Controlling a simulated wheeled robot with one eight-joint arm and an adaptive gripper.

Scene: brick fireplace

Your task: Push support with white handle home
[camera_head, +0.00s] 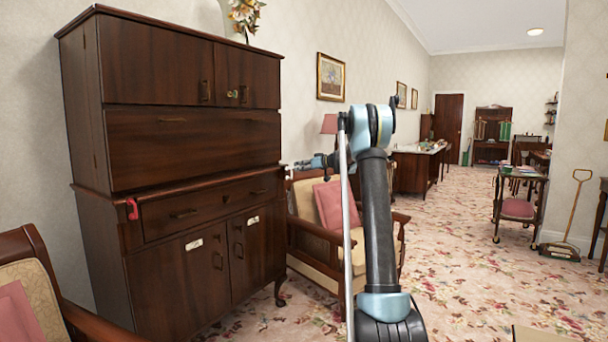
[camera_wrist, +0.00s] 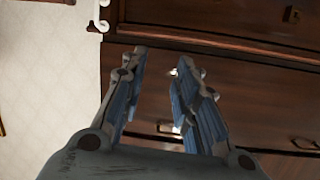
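A tall dark wooden cabinet (camera_head: 195,135) stands at the left. A small white handle (camera_head: 289,173) sits at its right edge, level with the ledge below the closed fall front. The white handle also shows at the upper left of the wrist view (camera_wrist: 97,27), on the end of the dark wooden support. How far the support sticks out is hard to tell. My gripper (camera_head: 312,162) is just right of the white handle in the head view. In the wrist view my gripper (camera_wrist: 163,58) is open and empty, its fingertips apart, with the handle outside them and not touching.
A red handle (camera_head: 132,209) is on the cabinet's left side. White plates (camera_head: 194,244) mark the lower doors. An armchair with a pink cushion (camera_head: 332,205) stands close right of the cabinet, behind my arm. Another chair (camera_head: 38,285) is at the front left. Carpet is open at right.

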